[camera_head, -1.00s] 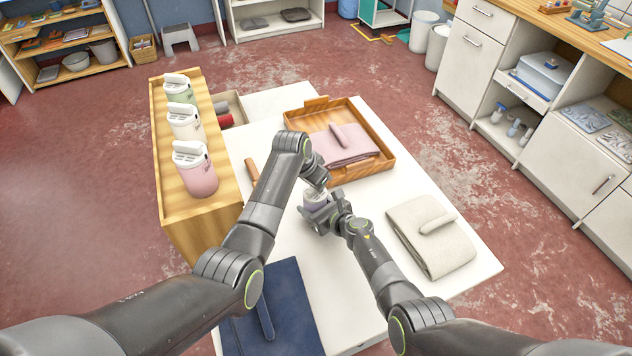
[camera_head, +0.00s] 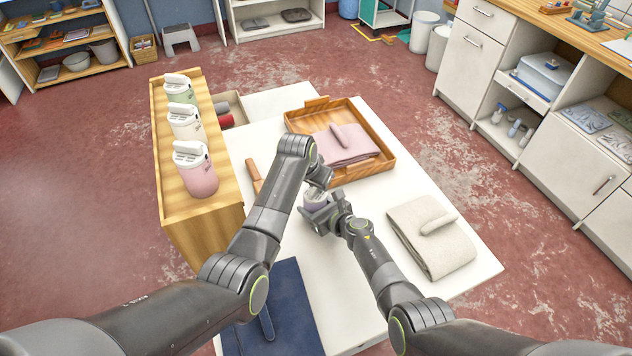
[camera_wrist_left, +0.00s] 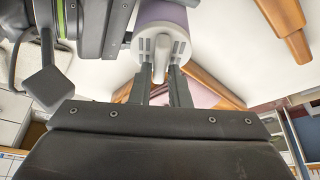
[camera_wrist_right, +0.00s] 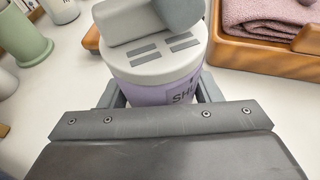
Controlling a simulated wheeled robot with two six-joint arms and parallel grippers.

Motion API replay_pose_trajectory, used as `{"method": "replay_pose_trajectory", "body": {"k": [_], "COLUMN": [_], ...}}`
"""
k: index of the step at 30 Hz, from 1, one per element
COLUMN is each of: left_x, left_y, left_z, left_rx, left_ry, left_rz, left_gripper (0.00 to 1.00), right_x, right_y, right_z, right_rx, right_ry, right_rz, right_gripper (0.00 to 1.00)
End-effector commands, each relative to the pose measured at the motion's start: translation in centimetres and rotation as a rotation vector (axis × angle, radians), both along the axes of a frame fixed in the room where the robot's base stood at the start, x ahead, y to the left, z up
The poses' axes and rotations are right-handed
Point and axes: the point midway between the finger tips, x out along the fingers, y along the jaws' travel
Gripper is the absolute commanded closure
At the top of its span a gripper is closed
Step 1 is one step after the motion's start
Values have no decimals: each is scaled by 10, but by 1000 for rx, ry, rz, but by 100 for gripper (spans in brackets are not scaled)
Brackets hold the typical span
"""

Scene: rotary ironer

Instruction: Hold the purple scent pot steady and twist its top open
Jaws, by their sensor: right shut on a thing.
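The purple scent pot (camera_wrist_right: 155,95) stands upright between the fingers of my right gripper (camera_wrist_right: 160,95), which is shut around its body. Its pale slotted top (camera_wrist_right: 155,58) carries a raised bar grip (camera_wrist_right: 128,20). In the head view the pot (camera_head: 315,197) is partly covered by my grippers, above the white table. My left gripper (camera_wrist_left: 162,82) is at the top; its two fingers stand apart on either side of the end of the bar grip (camera_wrist_left: 163,52). A gap shows between them, and contact with the grip is not clear. The top looks seated on the pot.
Green, cream and pink pots (camera_head: 199,172) stand on a wooden shelf unit (camera_head: 177,192) at the left. A wooden tray (camera_head: 381,165) with a folded pink cloth lies behind the grippers. A beige folded cloth (camera_head: 440,252) lies right, a navy cloth (camera_head: 285,320) in front.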

Motion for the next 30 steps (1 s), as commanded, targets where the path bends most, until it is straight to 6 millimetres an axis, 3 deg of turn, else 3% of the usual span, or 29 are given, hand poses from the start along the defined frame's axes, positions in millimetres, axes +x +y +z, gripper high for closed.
{"method": "replay_pose_trajectory", "body": {"k": [4, 17, 30], "left_x": [0, -2, -23], "left_y": [0, 1, 14], "left_z": [0, 8, 67], "left_rx": [0, -2, -2], "left_ry": [1, 0, -2], "left_rz": [0, -2, 0], "left_gripper": [66, 66, 66], "right_x": [0, 0, 0], "right_y": [0, 0, 0], "right_z": [0, 0, 0], "right_rx": [0, 0, -1], "right_ry": [0, 0, 1], "right_rz": [0, -1, -1], "right_gripper": [66, 66, 66]}}
